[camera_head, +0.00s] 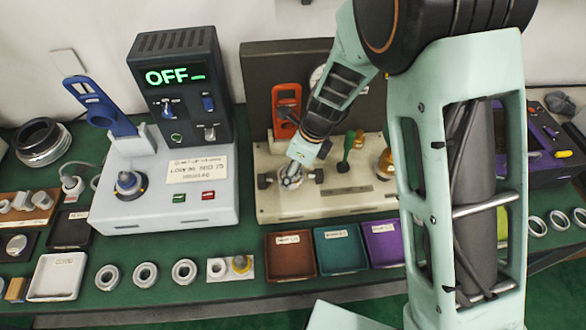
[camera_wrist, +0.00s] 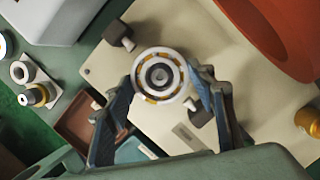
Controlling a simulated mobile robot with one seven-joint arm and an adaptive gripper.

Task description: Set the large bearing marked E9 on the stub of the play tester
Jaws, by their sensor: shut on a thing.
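The large bearing (camera_wrist: 158,54) is a pale ring with a golden cage, and my gripper (camera_wrist: 167,88) is shut on it, one finger on each side. I cannot read an E9 mark on it. The play tester (camera_head: 330,202) is a cream base with dark knobbed clamps, in the middle of the head view. My gripper (camera_head: 299,164) points down over its left part, with the bearing (camera_head: 291,177) between two dark knobs. In the wrist view a round grey end shows in the bearing's bore, apparently the stub. How far down the bearing sits is unclear.
Left stands a grey device (camera_head: 190,150) with an OFF display and a blue arm. Brown (camera_head: 290,262), teal (camera_head: 341,255) and purple (camera_head: 384,246) trays lie in front of the tester. Several small rings lie along the bench front.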

